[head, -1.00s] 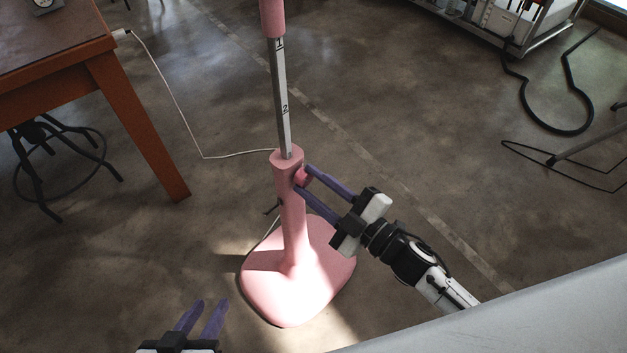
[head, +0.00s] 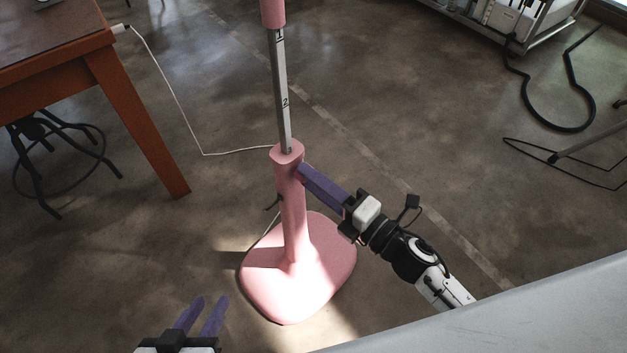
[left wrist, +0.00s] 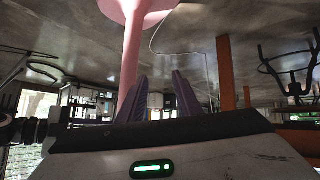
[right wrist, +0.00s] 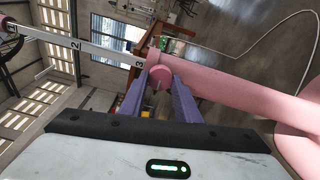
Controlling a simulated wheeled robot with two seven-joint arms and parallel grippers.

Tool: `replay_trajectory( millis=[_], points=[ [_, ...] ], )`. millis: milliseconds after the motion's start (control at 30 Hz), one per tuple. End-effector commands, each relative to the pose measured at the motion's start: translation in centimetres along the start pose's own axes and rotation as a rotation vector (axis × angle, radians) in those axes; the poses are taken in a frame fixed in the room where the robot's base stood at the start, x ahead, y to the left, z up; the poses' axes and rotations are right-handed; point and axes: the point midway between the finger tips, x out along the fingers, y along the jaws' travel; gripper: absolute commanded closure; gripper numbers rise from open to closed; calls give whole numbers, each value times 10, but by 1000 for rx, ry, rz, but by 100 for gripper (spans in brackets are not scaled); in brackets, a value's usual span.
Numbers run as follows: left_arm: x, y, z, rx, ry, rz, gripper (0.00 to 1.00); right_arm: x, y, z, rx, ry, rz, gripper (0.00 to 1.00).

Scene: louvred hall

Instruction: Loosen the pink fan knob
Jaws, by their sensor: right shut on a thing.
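The pink fan stand (head: 292,215) stands upright on its rounded base (head: 315,265), with a grey numbered pole (head: 281,95) rising from its collar. The pink fan knob (right wrist: 160,77) sits on the side of the collar; in the head view the fingers hide it. My right gripper (head: 304,173) is shut on the knob, with one finger on each side in the right wrist view (right wrist: 160,88). My left gripper (head: 208,302) is open and empty, low in front and left of the base. The stand also shows beyond its fingers in the left wrist view (left wrist: 131,60).
A wooden table (head: 130,110) stands at the left, with a dark stool (head: 60,160) under it. A white cord (head: 165,75) runs across the floor to the stand. A cart (head: 495,20) and black tubing (head: 545,115) lie at the upper right. Floor around the base is mostly clear.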

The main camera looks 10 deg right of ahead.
Motion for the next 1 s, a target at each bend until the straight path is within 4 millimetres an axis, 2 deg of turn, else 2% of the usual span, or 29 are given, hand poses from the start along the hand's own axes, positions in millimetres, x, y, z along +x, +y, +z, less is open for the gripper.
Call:
replay_trajectory(
  millis=[200, 500, 667, 1000],
  points=[
    [3, 0, 9, -9, -4, 3, 69, 0, -2, -2, -199, 3, 1, 93],
    [7, 3, 11, -10, -21, 14, 69, 0, -3, -2, -410, 4, 1, 93],
    [13, 4, 5, -3, -20, 19, 69, 0, -2, -2, -479, 4, 1, 93],
    [16, 6, 5, 1, -31, 27, 69, 0, -2, -1, -535, 4, 0, 93]
  ],
)
